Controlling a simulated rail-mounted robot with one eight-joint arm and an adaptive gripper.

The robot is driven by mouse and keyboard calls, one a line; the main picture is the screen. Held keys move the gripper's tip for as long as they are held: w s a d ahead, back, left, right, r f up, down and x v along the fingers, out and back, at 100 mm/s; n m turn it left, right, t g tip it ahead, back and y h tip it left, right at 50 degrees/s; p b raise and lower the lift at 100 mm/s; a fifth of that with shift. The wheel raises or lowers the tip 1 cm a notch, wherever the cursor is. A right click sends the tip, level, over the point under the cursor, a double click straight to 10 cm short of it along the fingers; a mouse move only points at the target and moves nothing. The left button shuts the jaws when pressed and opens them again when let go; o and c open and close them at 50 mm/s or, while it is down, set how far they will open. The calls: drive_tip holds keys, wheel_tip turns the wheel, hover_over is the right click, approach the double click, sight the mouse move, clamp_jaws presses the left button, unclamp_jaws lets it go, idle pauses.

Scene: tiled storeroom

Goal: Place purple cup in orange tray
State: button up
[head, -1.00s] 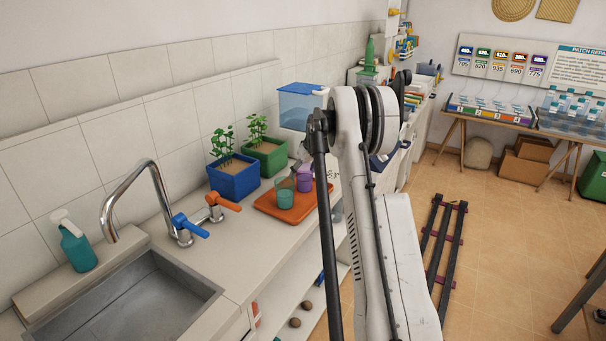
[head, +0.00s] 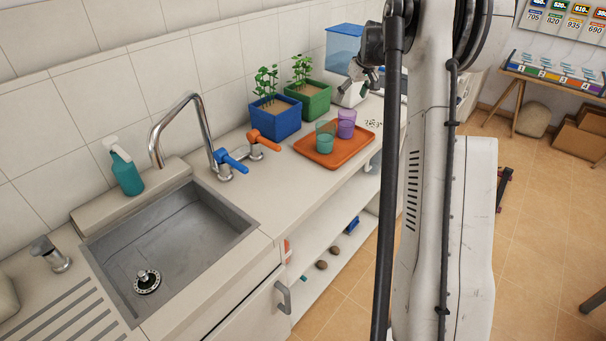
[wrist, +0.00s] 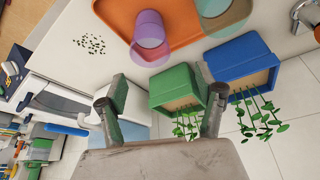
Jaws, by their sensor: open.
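The orange tray (head: 312,156) lies on the counter right of the tap. The purple cup (head: 346,122) stands upright in it, towards the back right. A teal cup (head: 325,138) stands beside it, nearer the tap. My gripper (head: 366,82) is above the counter behind the tray, partly hidden by my arm. In the wrist view my gripper (wrist: 160,90) is open and empty. The purple cup (wrist: 150,38) and the orange tray (wrist: 185,28) show beyond its fingers, apart from them.
Blue (head: 276,121) and green (head: 311,99) planters stand behind the tray along the tiled wall. A blue-lidded container (head: 343,50) is at the back. A tap with blue and orange handles (head: 263,141) and a sink (head: 175,245) are left.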

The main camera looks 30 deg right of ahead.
drive_tip(key=s+a+r, duration=0.4)
drive_tip(key=a, duration=0.5)
drive_tip(key=s+a+r+t, duration=0.1)
drive_tip(key=s+a+r, duration=0.4)
drive_tip(key=a, duration=0.5)
drive_tip(key=s+a+r, duration=0.4)
drive_tip(key=a, duration=0.5)
drive_tip(key=s+a+f, duration=0.3)
drive_tip(key=s+a, duration=0.6)
drive_tip(key=s, duration=0.3)
drive_tip(key=s+a+f+n+t, duration=0.1)
drive_tip(key=s+a+f, duration=0.3)
drive_tip(key=s+a, duration=0.5)
drive_tip(key=s, duration=0.4)
drive_tip(key=shift+s+f+t, duration=0.25)
drive_tip(key=shift+f+t, duration=0.05)
wheel_tip(320, 180, down, 3)
drive_tip(key=b, duration=0.2)
drive_tip(key=shift+r+b, duration=0.1)
drive_tip(key=shift+b, duration=0.3)
